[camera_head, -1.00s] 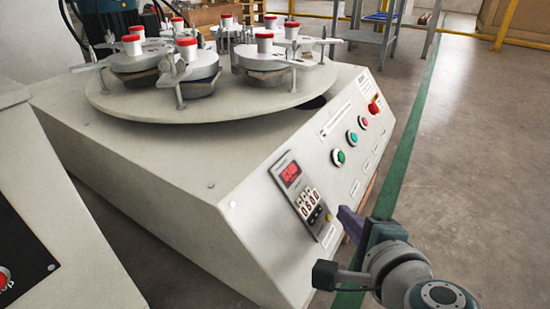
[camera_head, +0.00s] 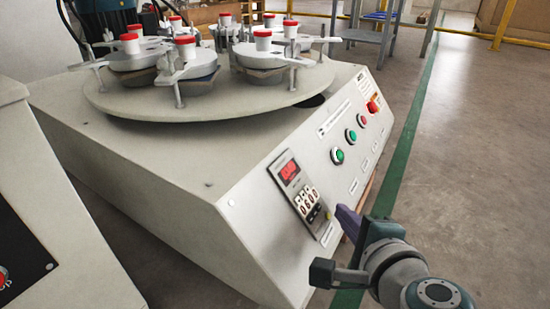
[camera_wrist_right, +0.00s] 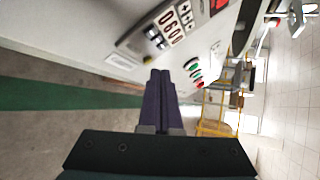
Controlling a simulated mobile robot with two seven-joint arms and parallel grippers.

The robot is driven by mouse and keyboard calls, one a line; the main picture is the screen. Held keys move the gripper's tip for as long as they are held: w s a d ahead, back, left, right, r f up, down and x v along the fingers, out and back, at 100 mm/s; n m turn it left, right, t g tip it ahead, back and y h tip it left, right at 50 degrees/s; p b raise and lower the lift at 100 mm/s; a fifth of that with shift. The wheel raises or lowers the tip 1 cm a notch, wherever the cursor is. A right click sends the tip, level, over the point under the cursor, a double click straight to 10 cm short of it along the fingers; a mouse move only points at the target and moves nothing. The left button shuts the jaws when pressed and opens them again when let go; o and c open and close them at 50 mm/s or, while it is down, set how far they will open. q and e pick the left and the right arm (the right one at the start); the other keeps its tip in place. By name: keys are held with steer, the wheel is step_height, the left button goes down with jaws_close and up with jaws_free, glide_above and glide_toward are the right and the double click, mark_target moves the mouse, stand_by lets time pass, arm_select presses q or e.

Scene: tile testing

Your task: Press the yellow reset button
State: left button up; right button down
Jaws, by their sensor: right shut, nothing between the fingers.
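The yellow reset button (camera_head: 329,215) is a tiny spot at the lower right of the counter panel (camera_head: 305,203) on the machine's sloped front. My right gripper (camera_head: 341,210) is shut and empty, its purple fingers pointing at the panel. In the head view the fingertips appear just right of the button; I cannot tell whether they touch it. My left gripper is not in view.
Green, red and larger red controls (camera_head: 351,135) line the sloped front. A round turntable (camera_head: 215,108) with several red-capped weights sits on top of the machine (camera_head: 140,170). Another pale cabinet (camera_head: 50,170) stands at the left. The floor at the right is open.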

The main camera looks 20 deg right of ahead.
steer(key=shift+w+a+f, duration=0.15)
steer(key=shift+a, duration=0.05)
steer(key=shift+w+a+f, duration=0.15)
steer(key=shift+w+f, duration=0.05)
stand_by(0.6)
stand_by(0.3)
steer(key=shift+s+d+r+p, duration=0.35)
steer(key=shift+s+d+r, duration=0.05)
steer(key=shift+s+r, duration=0.05)
steer(key=shift+r, duration=0.1)
steer(key=shift+s+d+r+p, duration=1.25)
steer(key=shift+s+r+p, duration=0.25)
steer(key=shift+p, duration=0.25)
